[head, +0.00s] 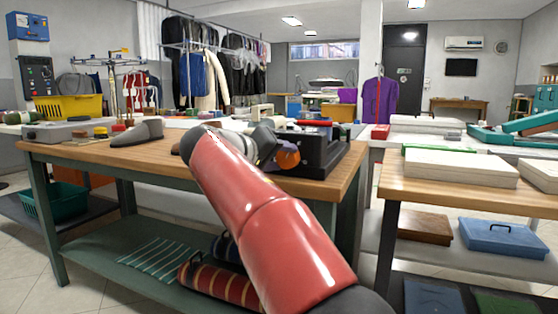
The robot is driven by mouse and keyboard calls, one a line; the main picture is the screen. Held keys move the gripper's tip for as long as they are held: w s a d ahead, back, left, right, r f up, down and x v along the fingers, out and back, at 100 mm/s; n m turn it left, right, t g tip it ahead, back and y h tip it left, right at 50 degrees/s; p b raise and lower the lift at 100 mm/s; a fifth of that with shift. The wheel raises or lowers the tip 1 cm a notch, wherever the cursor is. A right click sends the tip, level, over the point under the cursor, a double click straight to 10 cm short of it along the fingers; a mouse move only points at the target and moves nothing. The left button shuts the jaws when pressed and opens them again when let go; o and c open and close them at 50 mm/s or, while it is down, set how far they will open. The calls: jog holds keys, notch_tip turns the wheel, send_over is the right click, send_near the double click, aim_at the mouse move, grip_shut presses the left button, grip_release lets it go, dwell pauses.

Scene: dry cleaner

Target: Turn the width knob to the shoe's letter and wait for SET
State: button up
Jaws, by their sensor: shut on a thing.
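A black machine (325,150) stands at the right end of the wooden workbench. An orange round knob (288,158) shows on its near left side. My gripper (272,150) is at the end of my red arm, against the machine and shut on the orange knob. Its fingertips are small and partly hidden. No letter or SET display is readable from here. A grey shoe (150,130) sits on the left of the bench. A brown object, possibly another shoe, is mostly hidden behind my arm.
The workbench (75,148) also bears a grey box and small coloured items at left. A second table (400,188) with pale flat boxes (460,165) stands at right, with a narrow gap between. Striped rolls (220,285) lie on the lower shelf.

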jog(key=shift+m+y, duration=0.4)
jog(key=shift+m, duration=0.2)
jog(key=o, duration=1)
jog(key=v, duration=0.7)
jog(key=shift+s+a+r, duration=0.2)
jog(key=shift+s, duration=0.1)
